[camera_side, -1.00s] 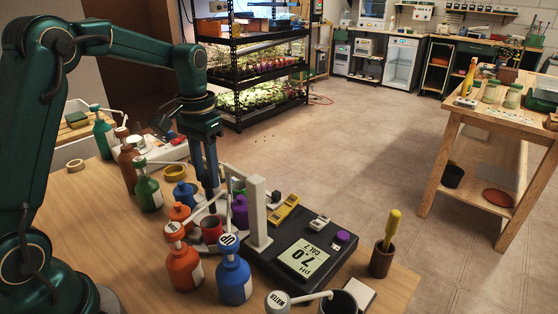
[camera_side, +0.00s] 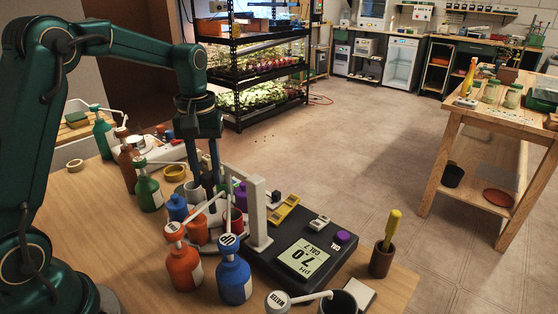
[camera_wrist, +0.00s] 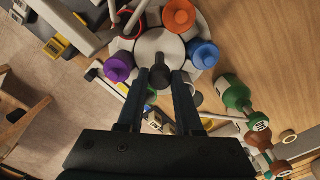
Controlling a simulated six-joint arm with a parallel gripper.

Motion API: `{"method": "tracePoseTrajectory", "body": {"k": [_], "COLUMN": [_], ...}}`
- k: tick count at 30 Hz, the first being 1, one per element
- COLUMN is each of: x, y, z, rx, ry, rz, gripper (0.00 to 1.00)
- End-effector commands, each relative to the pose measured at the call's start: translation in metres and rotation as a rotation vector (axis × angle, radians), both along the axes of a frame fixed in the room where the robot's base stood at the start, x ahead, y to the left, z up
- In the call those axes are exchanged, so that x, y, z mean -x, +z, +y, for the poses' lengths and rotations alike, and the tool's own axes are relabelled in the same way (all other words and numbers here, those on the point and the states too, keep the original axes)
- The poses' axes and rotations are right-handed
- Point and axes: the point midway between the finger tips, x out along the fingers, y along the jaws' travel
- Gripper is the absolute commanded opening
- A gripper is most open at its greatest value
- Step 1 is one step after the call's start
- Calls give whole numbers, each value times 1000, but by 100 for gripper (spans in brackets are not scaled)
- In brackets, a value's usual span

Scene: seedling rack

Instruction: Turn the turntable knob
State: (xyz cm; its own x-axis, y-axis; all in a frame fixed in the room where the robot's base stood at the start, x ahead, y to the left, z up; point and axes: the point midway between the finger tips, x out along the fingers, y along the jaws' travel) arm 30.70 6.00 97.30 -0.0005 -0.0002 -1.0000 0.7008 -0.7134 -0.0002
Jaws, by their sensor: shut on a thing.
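The turntable (camera_wrist: 172,46) is a pale round disc with coloured pots around its edge. Its dark centre knob (camera_wrist: 159,72) stands between the fingers of my gripper (camera_wrist: 159,80) in the wrist view, and the gripper is shut on it. In the side view my gripper (camera_side: 206,188) points straight down over the turntable's middle; the knob is hidden there among fingers and pots. A blue pot (camera_side: 178,208), an orange pot (camera_side: 197,228), a red cup (camera_side: 235,221) and a purple pot (camera_side: 240,195) surround the fingers.
A white post (camera_side: 258,215) of the black pH meter (camera_side: 318,254) stands close to the right of the turntable. Orange (camera_side: 182,268) and blue (camera_side: 234,279) pump bottles stand in front. A green bottle (camera_side: 148,192) stands to the left.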

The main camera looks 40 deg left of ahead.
Motion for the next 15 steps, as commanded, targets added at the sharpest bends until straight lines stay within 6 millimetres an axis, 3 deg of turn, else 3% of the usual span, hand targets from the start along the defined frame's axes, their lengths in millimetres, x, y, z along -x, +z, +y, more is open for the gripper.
{"method": "tracePoseTrajectory", "body": {"k": [13, 14, 15], "x": [0, 0, -1], "y": [2, 2, 2], "z": [0, 0, 0], "rx": [-1, -1, -1], "ry": [10, 10, 10], "rz": [-4, -4, -4], "gripper": [0, 38, 53]}}
